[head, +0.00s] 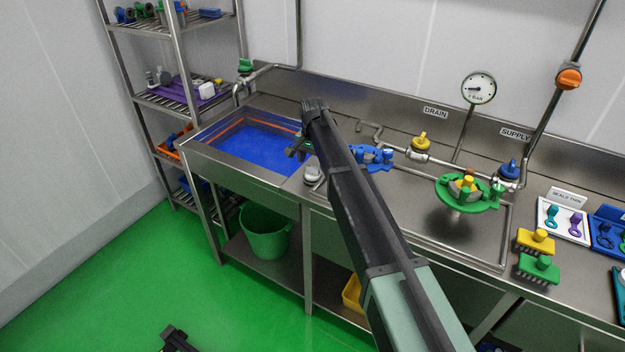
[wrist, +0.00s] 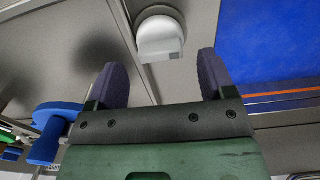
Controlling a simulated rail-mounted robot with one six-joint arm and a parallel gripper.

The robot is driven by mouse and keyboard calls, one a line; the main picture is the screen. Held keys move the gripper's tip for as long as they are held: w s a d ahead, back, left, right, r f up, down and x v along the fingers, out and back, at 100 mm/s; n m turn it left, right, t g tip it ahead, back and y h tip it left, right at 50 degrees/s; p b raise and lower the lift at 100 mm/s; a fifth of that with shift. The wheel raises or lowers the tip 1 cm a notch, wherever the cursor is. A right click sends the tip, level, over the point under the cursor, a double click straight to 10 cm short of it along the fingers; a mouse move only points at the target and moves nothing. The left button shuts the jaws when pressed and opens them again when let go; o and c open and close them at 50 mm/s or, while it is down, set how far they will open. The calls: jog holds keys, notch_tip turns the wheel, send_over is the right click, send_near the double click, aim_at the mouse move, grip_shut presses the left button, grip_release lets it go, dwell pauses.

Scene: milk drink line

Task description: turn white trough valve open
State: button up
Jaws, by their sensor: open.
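A white-grey valve knob (head: 312,175) stands on the steel counter by the right front corner of the trough (head: 188,150), which has a blue inside. In the wrist view the white valve (wrist: 160,36) shows as a rounded cap at the top centre, ahead of and between my fingers. My gripper (head: 299,148) is above the trough's right edge in the head view, partly hidden by my arm. In the wrist view my gripper (wrist: 158,78) is open with nothing between its two dark pads, and the valve looks apart from them. I cannot tell how the valve is turned.
A blue fitting (head: 373,157) sits right of my arm on the counter; a yellow valve (head: 421,142), blue valve (head: 509,169) and green round fitting (head: 467,192) stand farther right. A green bucket (head: 265,232) is below. A shelf rack (head: 181,92) stands left.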

aim_at(313, 167)
notch_tip(313, 167, down, 3)
jog(key=shift+f+b, duration=0.1)
jog(key=shift+b, duration=0.65)
jog(key=shift+r, duration=0.2)
jog(key=c, duration=0.9)
